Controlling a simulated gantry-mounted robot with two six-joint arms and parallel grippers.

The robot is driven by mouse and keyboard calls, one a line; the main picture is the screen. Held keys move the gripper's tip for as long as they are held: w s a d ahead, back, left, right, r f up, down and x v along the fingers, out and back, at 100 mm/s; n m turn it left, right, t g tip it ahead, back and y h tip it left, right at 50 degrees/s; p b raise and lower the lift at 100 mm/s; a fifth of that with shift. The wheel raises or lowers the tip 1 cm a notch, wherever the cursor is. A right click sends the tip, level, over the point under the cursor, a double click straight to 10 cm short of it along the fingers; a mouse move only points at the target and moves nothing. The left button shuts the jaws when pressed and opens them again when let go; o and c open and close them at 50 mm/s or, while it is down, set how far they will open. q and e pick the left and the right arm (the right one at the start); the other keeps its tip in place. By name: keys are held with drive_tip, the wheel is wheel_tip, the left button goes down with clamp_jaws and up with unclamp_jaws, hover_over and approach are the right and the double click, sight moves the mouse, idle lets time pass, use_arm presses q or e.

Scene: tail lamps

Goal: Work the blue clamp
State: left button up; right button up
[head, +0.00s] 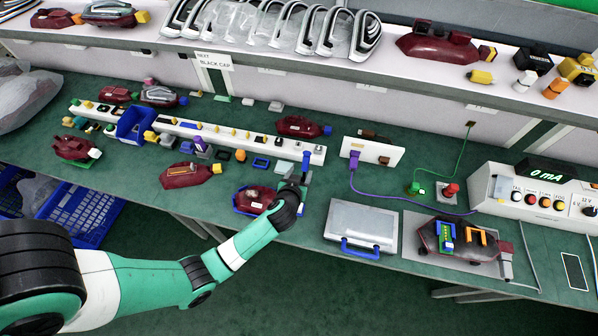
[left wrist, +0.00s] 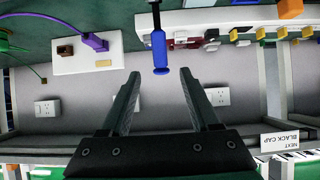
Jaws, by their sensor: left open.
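The blue clamp's upright handle (head: 306,162) stands on the green bench near the middle of the head view, beside a dark red tail lamp (head: 255,199) in a blue-edged holder. My left gripper (head: 297,179) is at the clamp, its fingers partly hidden by the wrist. The clamp's base is hidden. My right gripper is not in view.
A silver case (head: 362,224) with a blue handle lies right of the clamp. A white strip (head: 260,143) with small parts and a white socket panel (head: 372,153) stand behind.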

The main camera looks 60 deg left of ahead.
use_arm(q)
drive_tip(key=shift+v, duration=0.95)
